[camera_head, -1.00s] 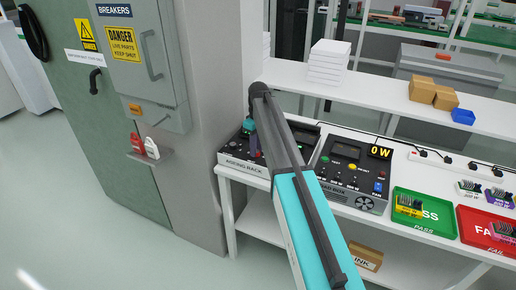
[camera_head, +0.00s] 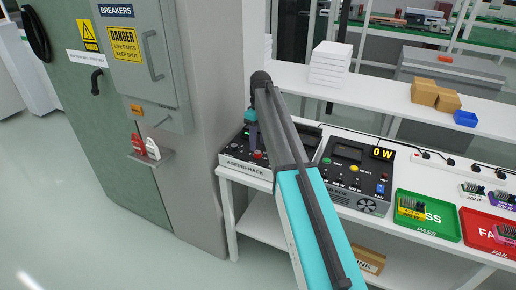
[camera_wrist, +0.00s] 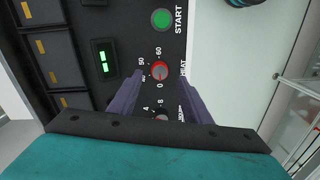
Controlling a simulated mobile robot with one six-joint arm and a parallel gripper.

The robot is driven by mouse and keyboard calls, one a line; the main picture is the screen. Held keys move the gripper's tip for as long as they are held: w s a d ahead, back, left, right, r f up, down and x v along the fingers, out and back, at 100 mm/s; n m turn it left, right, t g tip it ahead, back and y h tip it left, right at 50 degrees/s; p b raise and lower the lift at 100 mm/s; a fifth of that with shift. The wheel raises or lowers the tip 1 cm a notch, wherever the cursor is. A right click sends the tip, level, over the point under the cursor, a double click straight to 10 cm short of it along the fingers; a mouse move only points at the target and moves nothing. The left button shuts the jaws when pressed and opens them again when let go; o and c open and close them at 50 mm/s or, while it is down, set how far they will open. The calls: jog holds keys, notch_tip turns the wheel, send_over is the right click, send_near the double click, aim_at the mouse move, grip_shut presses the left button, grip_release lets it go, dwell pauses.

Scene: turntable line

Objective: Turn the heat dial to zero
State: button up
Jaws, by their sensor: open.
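The heat dial (camera_wrist: 160,70) is a small red knob on the dark panel of the aging rack (camera_head: 240,167). In the wrist view its scale shows 0 below it and 50 and 60 above, with HEAT printed at its right. Which mark its pointer faces is too small to tell. My gripper (camera_wrist: 161,72) is open, with one purple finger on each side of the dial. I cannot tell whether the fingers touch it. In the head view my gripper (camera_head: 252,135) points down over the rack, and my arm hides part of the rack.
A lit green display (camera_wrist: 103,58) is to the left. In the head view the load box (camera_head: 350,170) stands right of the rack, and a grey cabinet (camera_head: 180,200) stands left.

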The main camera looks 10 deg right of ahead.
aim_at(259, 152)
notch_tip(259, 152, up, 10)
jog(key=b, duration=0.1)
jog(key=shift+d+f, duration=0.2)
jog(key=shift+f, duration=0.05)
dwell(0.4)
